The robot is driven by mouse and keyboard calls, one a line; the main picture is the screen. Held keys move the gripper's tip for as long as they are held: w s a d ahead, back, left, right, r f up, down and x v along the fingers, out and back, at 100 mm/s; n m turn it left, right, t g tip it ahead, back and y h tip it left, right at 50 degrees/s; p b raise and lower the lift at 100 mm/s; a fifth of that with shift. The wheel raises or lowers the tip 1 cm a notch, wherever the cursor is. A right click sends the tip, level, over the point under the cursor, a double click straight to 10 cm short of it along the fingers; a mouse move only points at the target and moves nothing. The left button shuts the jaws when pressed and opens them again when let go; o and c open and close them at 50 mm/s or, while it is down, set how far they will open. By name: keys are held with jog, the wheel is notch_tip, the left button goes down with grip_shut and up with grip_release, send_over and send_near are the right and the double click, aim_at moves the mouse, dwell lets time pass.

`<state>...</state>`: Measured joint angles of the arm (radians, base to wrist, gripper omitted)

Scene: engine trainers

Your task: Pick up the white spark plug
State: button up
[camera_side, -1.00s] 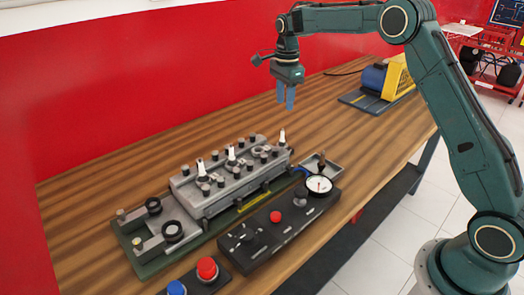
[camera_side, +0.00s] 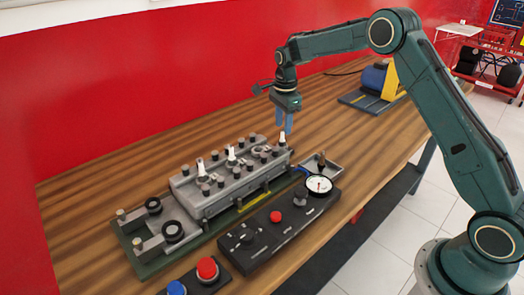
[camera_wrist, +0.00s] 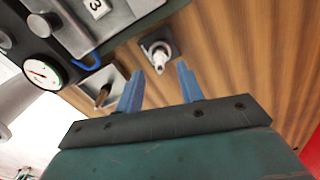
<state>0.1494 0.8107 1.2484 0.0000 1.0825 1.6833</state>
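A white spark plug (camera_side: 282,139) stands upright near the right end of the engine block. In the wrist view the plug (camera_wrist: 159,58) sits on a small grey mount, beyond and between my fingertips. My gripper (camera_side: 284,129) points down just above the plug; in the side view its blue fingers overlap the plug's top. In the wrist view my gripper (camera_wrist: 160,72) has its fingers apart with nothing held between them. Two more white-topped plugs, a left one (camera_side: 200,167) and a middle one (camera_side: 231,155), stand on the block.
The grey engine block (camera_side: 215,205) has several dark posts on top. A pressure gauge (camera_side: 318,184) and a small tray (camera_side: 334,172) with a brownish plug (camera_wrist: 103,95) are close by. A control panel (camera_side: 262,240) lies in front. The wooden table (camera_side: 360,145) is clear to the right.

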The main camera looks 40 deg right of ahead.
aim_at(282, 138)
jog(key=shift+f, duration=1.9)
grip_shut()
